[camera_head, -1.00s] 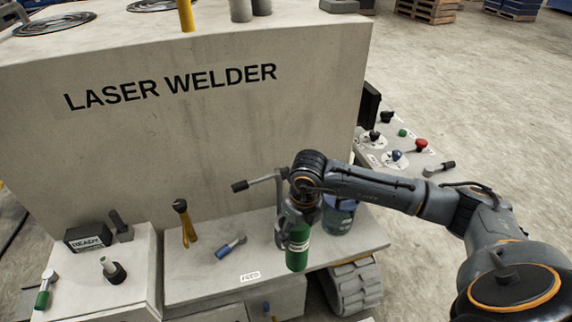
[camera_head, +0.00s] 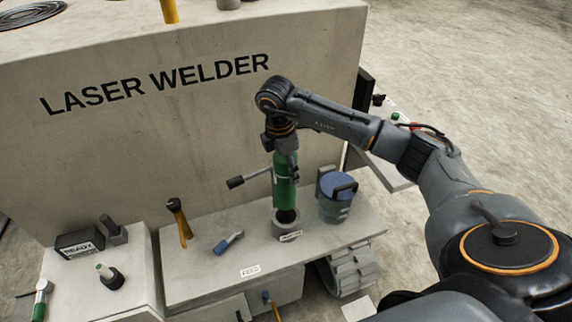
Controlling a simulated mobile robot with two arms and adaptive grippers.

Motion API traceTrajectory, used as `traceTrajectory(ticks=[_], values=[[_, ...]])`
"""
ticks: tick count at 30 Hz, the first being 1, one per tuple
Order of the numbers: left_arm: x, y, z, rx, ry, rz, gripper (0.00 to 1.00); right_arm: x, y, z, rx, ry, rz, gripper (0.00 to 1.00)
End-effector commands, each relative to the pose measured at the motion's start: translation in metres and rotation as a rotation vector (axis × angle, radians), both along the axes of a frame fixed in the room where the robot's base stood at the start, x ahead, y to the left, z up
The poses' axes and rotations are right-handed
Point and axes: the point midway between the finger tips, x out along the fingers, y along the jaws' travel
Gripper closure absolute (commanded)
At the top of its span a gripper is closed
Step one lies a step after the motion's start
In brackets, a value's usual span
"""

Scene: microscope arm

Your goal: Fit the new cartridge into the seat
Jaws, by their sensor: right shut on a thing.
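My right gripper (camera_head: 283,148) points down and is shut on the green cartridge (camera_head: 286,190). The cartridge stands upright, its dark lower end at the mouth of the seat (camera_head: 287,226), a grey ring with a small label on the shelf of the laser welder. I cannot tell how far that end is inside the ring. A lever with a dark handle (camera_head: 236,182) reaches in from the left, next to the cartridge. My left gripper is not in view.
A blue-lidded bin (camera_head: 338,205) stands close to the right of the seat. A blue-handled piece (camera_head: 229,242) and a yellow upright tool (camera_head: 179,222) are on the left of the shelf (camera_head: 330,240). The welder's wall (camera_head: 150,140) rises behind.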

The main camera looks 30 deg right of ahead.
Motion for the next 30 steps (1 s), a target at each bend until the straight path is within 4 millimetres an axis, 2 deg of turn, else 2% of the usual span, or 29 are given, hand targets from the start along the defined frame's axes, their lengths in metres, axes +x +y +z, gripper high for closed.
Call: traceTrajectory(ticks=[11, 30], values=[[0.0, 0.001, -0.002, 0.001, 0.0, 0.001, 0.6, 0.0, -0.001, -0.002, -0.003, -0.001, 0.004, 0.92], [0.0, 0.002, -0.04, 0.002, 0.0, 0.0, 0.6, 0.0, -0.001, -0.053, -0.003, -0.001, 0.006, 0.92]])
